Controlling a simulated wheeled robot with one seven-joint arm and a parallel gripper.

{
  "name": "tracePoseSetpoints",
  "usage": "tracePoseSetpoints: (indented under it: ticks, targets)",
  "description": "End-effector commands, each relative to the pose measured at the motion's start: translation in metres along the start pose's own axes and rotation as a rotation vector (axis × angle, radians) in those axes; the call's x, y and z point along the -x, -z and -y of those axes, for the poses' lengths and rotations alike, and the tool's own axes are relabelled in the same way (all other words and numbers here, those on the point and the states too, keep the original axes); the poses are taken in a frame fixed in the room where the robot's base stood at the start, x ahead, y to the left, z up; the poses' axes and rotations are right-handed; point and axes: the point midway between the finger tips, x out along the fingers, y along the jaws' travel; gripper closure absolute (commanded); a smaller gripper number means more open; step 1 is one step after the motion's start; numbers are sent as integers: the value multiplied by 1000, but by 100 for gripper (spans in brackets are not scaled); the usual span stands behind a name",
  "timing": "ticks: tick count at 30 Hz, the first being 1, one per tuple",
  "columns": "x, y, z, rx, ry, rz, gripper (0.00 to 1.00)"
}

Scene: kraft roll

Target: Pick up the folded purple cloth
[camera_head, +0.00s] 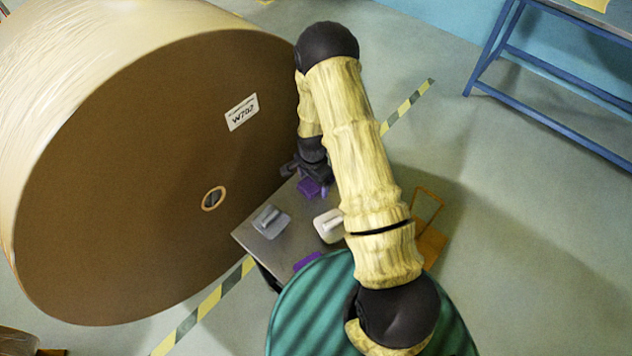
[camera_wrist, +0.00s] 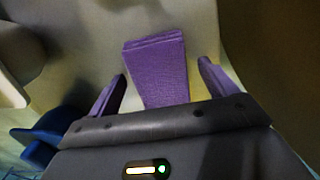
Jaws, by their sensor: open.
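The folded purple cloth (camera_wrist: 157,65) lies in layers on a pale surface in the wrist view. My gripper (camera_wrist: 162,72) is open, with one finger on each side of the cloth and a visible gap to each. The cloth's near end is hidden behind the gripper body. In the head view my gripper (camera_head: 312,174) is at the far end of the small table, with a purple patch (camera_head: 309,188) just below it. I cannot tell there how much of that patch is cloth or finger.
The small table (camera_head: 285,243) also holds a grey object (camera_head: 270,221), a white object (camera_head: 329,226) and another purple item (camera_head: 307,261) at its near edge. A huge brown roll (camera_head: 130,180) stands close on the left. Floor on the right is open before a blue-framed bench (camera_head: 550,65).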

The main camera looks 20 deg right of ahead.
Motion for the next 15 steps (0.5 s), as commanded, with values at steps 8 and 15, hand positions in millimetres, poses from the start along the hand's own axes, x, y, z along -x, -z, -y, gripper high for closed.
tracePoseSetpoints:
  ticks: [8,15]
  targets:
    - [0,0,0,0,0,0,49]
    - [0,0,0,0,0,0,64]
